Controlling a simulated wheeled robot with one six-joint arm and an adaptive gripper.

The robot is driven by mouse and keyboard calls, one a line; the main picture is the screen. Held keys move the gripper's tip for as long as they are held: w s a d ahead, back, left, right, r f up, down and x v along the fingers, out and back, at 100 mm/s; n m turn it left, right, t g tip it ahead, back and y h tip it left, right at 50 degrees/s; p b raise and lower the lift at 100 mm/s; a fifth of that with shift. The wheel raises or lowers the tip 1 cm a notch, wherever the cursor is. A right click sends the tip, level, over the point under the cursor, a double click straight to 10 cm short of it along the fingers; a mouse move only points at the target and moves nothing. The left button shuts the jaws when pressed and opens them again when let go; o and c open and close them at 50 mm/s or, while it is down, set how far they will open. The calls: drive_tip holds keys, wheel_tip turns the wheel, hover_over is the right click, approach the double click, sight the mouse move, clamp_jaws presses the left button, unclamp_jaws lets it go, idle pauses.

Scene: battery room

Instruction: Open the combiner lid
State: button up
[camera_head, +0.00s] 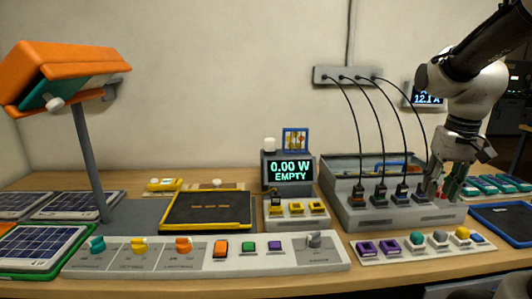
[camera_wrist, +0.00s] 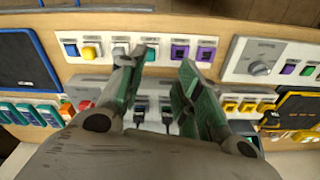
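The combiner appears to be the wide grey box (camera_head: 345,213) at the right of the bench. Several plugs with black cables stand along its front ledge. A raised grey panel or rim (camera_head: 335,168) shows at its back, with a blue bar (camera_head: 395,166) in front of it; I cannot tell whether this is the lid or how it stands. My gripper (camera_head: 443,188) points down over the box's front right end. Its green-padded fingers are apart, and nothing is visibly held between them. In the wrist view my gripper (camera_wrist: 168,60) hides much of the box (camera_wrist: 92,88).
A strip with purple, teal and yellow controls (camera_head: 420,247) lies in front of the box. A display reading 0.00 W EMPTY (camera_head: 290,170) stands left of it. Cables hang from a wall socket strip (camera_head: 345,75) over the box. A blue tray (camera_head: 505,220) lies right.

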drive_tip(key=s+a+r+n+t, duration=0.1)
drive_tip(key=s+a+r+t, duration=0.1)
drive_tip(key=s, duration=0.9)
drive_tip(key=shift+s+a+n+t, duration=0.3)
drive_tip(key=shift+a+n+t, duration=0.15)
drive_tip(key=shift+a, duration=0.2)
drive_tip(key=shift+a+r+t, duration=0.15)
drive_tip(key=shift+r+t, duration=0.1)
drive_tip(key=shift+r, duration=0.1)
drive_tip(key=m+g, duration=0.3)
drive_tip(key=m, duration=0.6)
approach(393, 163)
drive_tip(key=s+f, duration=0.1)
drive_tip(key=s, duration=0.2)
drive_tip(key=s+f, duration=0.3)
drive_tip(key=s, duration=0.2)
drive_tip(key=shift+s+a+f, duration=0.25)
drive_tip(key=shift+s+a, duration=0.1)
drive_tip(key=shift+a, duration=0.05)
drive_tip(key=w+r+m+t, duration=0.1)
drive_tip(key=w+r+m, duration=0.3)
drive_tip(key=w+m, duration=0.4)
drive_tip(key=x, duration=0.7)
drive_tip(key=shift+w+d+f, duration=0.3)
drive_tip(key=shift+d+f, duration=0.05)
